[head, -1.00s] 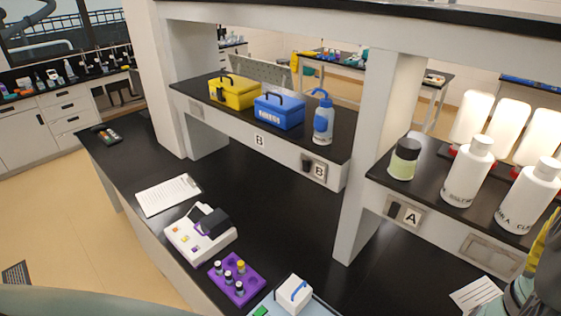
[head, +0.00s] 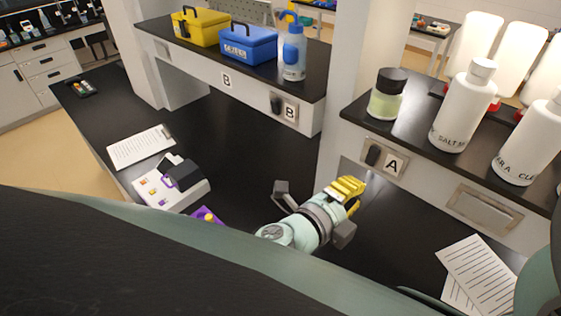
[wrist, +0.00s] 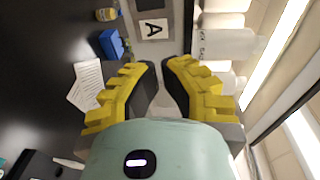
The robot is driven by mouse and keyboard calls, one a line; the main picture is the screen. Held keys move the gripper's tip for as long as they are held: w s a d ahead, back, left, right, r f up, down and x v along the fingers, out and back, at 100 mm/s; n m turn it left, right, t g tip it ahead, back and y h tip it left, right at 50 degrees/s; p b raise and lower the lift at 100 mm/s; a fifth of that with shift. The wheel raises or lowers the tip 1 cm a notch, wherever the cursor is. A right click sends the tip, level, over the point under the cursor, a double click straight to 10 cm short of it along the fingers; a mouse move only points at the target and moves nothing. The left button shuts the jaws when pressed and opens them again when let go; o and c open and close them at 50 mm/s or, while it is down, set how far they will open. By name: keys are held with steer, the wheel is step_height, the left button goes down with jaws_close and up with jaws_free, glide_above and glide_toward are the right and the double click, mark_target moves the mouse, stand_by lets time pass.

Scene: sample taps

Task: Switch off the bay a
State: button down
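The bay A switch (head: 373,155) is a dark rocker on a metal plate beside a white "A" label (head: 393,163), on the front face of the right shelf. The rocker's position cannot be told.
A similar switch with a "B" label (head: 284,107) is on the left shelf. A jar (head: 387,95) and white bottles (head: 464,107) stand above bay A. A blank metal plate (head: 485,208) is to its right. Papers (head: 478,272) lie on the black bench.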

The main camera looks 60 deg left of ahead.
mark_target(373, 166)
steer(key=shift+s+a+f+g+y, duration=0.6)
steer(key=shift+s+a+f, duration=0.2)
steer(key=shift+s, duration=0.25)
steer(key=shift+w, duration=0.1)
steer(key=b+x, duration=0.2)
steer(key=x, duration=1)
steer(key=shift+w+r+b, duration=0.15)
steer(key=shift+w+b, duration=0.1)
steer(key=shift+b, duration=0.05)
steer(key=shift+w+a+r+p, duration=0.1)
steer(key=shift+a+r+p, duration=0.15)
steer(key=shift+p, duration=0.4)
steer(key=shift+w+p, duration=0.2)
steer(key=shift+p, duration=0.15)
steer(key=shift+w+d+f+p, duration=0.1)
steer(key=shift+w+f+p, duration=0.35)
steer(key=shift+f+p, duration=0.15)
steer(key=shift+f+b, duration=0.1)
steer(key=shift+b, duration=0.25)
